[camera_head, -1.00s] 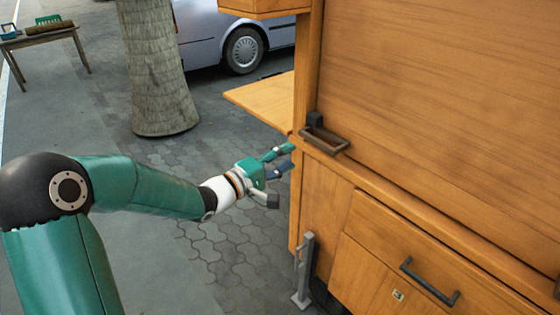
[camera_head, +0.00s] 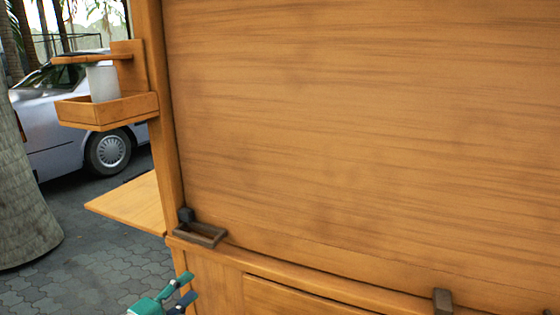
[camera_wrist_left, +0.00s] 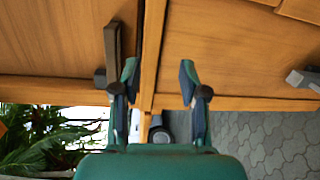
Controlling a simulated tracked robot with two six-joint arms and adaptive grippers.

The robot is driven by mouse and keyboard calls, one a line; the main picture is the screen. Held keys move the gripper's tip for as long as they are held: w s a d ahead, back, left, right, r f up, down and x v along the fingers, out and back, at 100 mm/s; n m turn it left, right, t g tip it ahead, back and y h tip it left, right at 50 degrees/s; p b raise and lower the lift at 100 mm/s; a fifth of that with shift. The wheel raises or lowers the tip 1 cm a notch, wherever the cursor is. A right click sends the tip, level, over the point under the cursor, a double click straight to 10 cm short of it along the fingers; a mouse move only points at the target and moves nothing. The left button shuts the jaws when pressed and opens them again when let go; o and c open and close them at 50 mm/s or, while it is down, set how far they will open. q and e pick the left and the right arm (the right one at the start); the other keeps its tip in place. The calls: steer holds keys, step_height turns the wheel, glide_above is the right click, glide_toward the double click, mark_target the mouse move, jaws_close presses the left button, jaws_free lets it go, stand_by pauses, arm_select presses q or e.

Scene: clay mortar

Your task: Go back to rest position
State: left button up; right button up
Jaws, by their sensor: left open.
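My left gripper (camera_head: 182,290) shows at the bottom edge of the head view, its teal fingers apart and empty. It is beside the lower left corner of the wooden cabinet (camera_head: 350,130). In the left wrist view my left gripper (camera_wrist_left: 158,85) has its two fingers spread, with nothing between them and the cabinet's wooden edge (camera_wrist_left: 152,60) behind. Most of the left arm is outside the head view. My right gripper is not in view.
A dark bracket (camera_head: 201,232) sits on the cabinet's ledge. A wooden flap (camera_head: 130,203) and a small box shelf (camera_head: 105,110) with a white container (camera_head: 102,83) stick out on the left. A tree trunk (camera_head: 25,205) and parked car (camera_head: 65,125) stand beyond open paving (camera_head: 90,265).

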arm_select(q)
steer(key=s+d+f+g+y, duration=0.1)
steer(key=s+d+f+g, duration=0.3)
steer(key=f, duration=0.8)
steer(key=s+d+f+g, duration=0.2)
steer(key=s+d+f, duration=0.3)
steer(key=f, duration=0.6)
steer(key=s+d+f+m+g+y, duration=0.1)
steer(key=s+f+m+g, duration=0.4)
steer(key=s, duration=0.4)
steer(key=s+d+f+m+g+y, duration=0.1)
steer(key=s+f+m+g, duration=0.4)
steer(key=s, duration=0.4)
step_height(320, 180, up, 17)
steer(key=m+t+p, duration=0.1)
steer(key=m+p, duration=0.1)
steer(key=p, duration=1.6)
steer(key=shift+a, duration=0.15)
